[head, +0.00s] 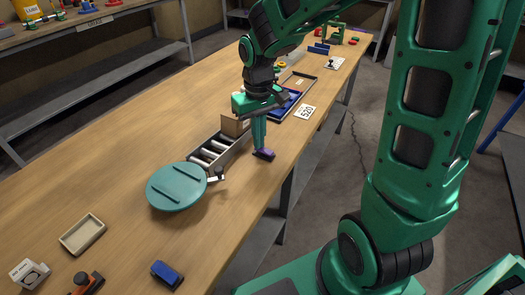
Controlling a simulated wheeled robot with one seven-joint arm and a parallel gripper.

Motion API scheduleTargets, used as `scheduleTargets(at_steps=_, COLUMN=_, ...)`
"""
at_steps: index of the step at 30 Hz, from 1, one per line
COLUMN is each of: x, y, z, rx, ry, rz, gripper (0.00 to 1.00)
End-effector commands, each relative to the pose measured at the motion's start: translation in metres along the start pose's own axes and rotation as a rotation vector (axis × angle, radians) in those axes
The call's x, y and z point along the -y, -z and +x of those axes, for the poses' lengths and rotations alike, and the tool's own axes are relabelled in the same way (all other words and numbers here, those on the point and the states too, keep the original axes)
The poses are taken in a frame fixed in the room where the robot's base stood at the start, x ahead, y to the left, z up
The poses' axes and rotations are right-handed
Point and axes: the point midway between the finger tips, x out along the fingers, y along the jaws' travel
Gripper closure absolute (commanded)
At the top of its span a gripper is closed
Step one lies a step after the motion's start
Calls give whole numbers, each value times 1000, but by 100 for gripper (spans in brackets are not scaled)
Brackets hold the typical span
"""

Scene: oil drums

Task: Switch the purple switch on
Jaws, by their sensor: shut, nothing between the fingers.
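The purple switch (264,155) is a small dark block with a purple top, on the wooden table near its right edge. My gripper (259,146) points down with its green fingers shut and empty. Its fingertips are at the switch in the picture and hide part of its top; I cannot tell whether they touch it. The switch is too small and too covered to tell its setting.
Left of my gripper are a roller tray (217,150), a cardboard box (235,125) and a round teal turntable (176,187). A blue block (167,275) and an empty beige tray (82,234) sit at the front. A blue tray (288,103) and a white number card (307,112) lie behind.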

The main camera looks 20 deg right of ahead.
Motion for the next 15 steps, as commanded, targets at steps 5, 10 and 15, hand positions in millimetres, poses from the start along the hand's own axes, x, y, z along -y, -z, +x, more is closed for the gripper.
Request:
scheduleTargets(at_steps=5, x=0, y=0, z=3, rx=1, ry=0, rz=0, gripper=100)
scheduleTargets(at_steps=10, x=0, y=0, z=0, rx=0, ry=0, rz=0, gripper=100)
scheduleTargets(at_steps=15, x=0, y=0, z=-11, rx=-1, ry=0, rz=0, gripper=100)
